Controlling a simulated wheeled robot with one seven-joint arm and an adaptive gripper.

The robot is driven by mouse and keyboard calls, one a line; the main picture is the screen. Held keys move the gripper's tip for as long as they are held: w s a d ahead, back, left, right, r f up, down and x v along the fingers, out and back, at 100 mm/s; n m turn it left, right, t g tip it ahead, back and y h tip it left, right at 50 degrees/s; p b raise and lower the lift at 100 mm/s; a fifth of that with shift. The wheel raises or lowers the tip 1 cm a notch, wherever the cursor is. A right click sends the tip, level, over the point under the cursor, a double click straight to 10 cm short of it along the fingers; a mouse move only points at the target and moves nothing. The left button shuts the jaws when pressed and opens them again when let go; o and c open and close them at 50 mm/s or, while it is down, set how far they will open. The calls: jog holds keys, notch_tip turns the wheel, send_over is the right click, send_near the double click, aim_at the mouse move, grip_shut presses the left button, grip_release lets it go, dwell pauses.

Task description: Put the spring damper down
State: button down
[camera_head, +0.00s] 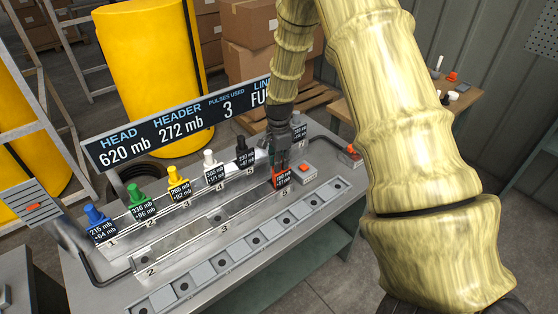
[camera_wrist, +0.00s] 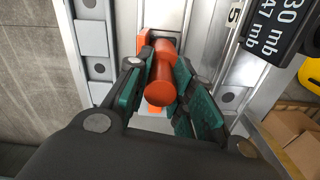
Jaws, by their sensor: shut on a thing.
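An orange-red spring damper (camera_wrist: 160,92) with a round end sits between the teal pads of my gripper (camera_wrist: 163,88) in the wrist view. My gripper is shut on it. In the head view my gripper (camera_head: 279,160) points down at the right end of the skid, and the damper is mostly hidden, with a little orange showing by a black label (camera_head: 282,178) near the number 5. An orange part also shows beside the damper in the wrist view. I cannot tell whether the damper touches the metal below.
Blue (camera_head: 95,215), green (camera_head: 136,195), yellow (camera_head: 177,175), white (camera_head: 209,158) and black (camera_head: 242,145) labelled pieces stand in a row to the left. A sign (camera_head: 180,125) stands behind them. A grey strip of small blocks (camera_head: 236,254) runs along the front. A grey box (camera_head: 306,173) sits right of my gripper.

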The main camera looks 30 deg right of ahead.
jog(key=shift+f, duration=0.1)
jog(key=c, duration=1.2)
grip_release()
jog(key=shift+c, duration=0.2)
notch_tip(320, 180, up, 12)
jog(key=b, duration=0.4)
